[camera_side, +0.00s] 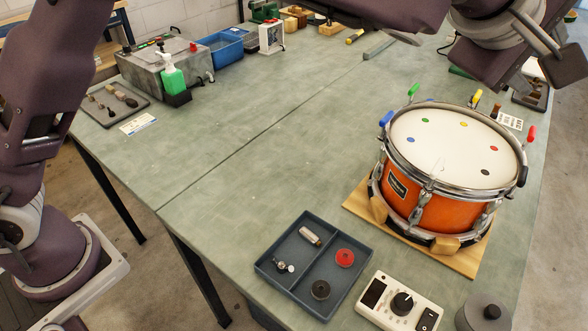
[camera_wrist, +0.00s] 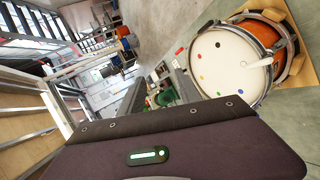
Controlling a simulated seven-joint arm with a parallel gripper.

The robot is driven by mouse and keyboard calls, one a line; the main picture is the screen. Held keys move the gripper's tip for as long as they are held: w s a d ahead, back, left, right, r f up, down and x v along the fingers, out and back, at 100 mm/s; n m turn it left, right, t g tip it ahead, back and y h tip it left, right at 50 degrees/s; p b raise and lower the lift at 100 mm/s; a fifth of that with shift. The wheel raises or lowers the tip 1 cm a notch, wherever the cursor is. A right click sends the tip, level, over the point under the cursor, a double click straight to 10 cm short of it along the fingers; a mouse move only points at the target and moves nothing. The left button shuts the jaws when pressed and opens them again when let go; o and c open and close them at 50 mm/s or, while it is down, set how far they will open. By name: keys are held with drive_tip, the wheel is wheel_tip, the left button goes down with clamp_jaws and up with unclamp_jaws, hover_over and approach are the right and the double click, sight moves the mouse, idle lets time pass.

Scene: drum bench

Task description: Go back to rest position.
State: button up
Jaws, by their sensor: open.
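The orange drum (camera_side: 408,193) stands upright on a wooden base (camera_side: 462,262) at the right of the bench. Its white head (camera_side: 440,140) carries several coloured dots, with coloured pieces around the rim. The drum's head also shows at the upper right of the wrist view (camera_wrist: 218,75). My arm looks apart from the drum.
A divided grey tray (camera_side: 318,267) with small parts, a white control box (camera_side: 385,312) and a dark round weight (camera_side: 482,313) stand at the front. A metal box (camera_side: 150,75), green bottle (camera_side: 172,78) and blue bin (camera_side: 222,45) stand back left. The bench (camera_side: 245,145) is clear mid-left.

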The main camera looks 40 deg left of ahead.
drive_tip(key=s+a+r+m+t+h, duration=0.1)
drive_tip(key=s+a+r+m+h, duration=0.1)
drive_tip(key=s+a+r+m, duration=0.3)
drive_tip(key=s+a+r+m+t+h, duration=0.1)
drive_tip(key=r+m+h, duration=0.15)
drive_tip(key=r, duration=0.55)
drive_tip(key=s+a+f+m+g+y, duration=0.1)
drive_tip(key=s+a+f+g+y, duration=0.1)
drive_tip(key=s+a+f, duration=0.5)
drive_tip(key=s+a+f+m+g+y, duration=0.2)
drive_tip(key=s+a+f+y, duration=0.2)
drive_tip(key=s+a+f, duration=0.4)
drive_tip(key=s+a+f+m+g+y, duration=0.1)
drive_tip(key=s+a+f+g+y, duration=0.2)
drive_tip(key=s+a+f, duration=0.5)
drive_tip(key=s+a, duration=0.4)
drive_tip(key=a, duration=0.6)
drive_tip(key=shift+s+a, duration=0.15)
drive_tip(key=shift+a, duration=0.05)
drive_tip(key=shift+m+y, duration=0.25)
